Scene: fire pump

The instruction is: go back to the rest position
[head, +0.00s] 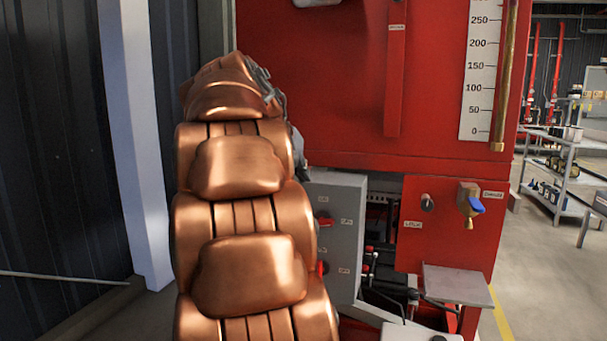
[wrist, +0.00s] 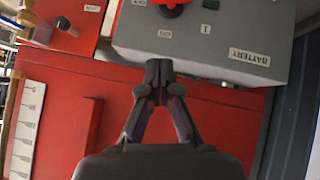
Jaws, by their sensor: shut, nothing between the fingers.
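My copper-coloured arm (head: 240,200) rises through the left middle of the head view, in front of the red fire pump cabinet (head: 345,90). It hides part of the cabinet, and my gripper is hidden in that view. In the wrist view my gripper (wrist: 159,75) is shut, with its fingertips together and nothing between them. The fingertips overlap the edge of the grey battery box (wrist: 225,35) in the picture. I cannot tell whether they touch it. The grey box also shows in the head view (head: 345,220), right of my arm, with red switches.
A white column (head: 133,140) stands close left of my arm. A brass valve with a blue handle (head: 469,205) and a grey shelf (head: 457,285) stick out from the cabinet. A metal cart (head: 555,175) stands far right on open floor.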

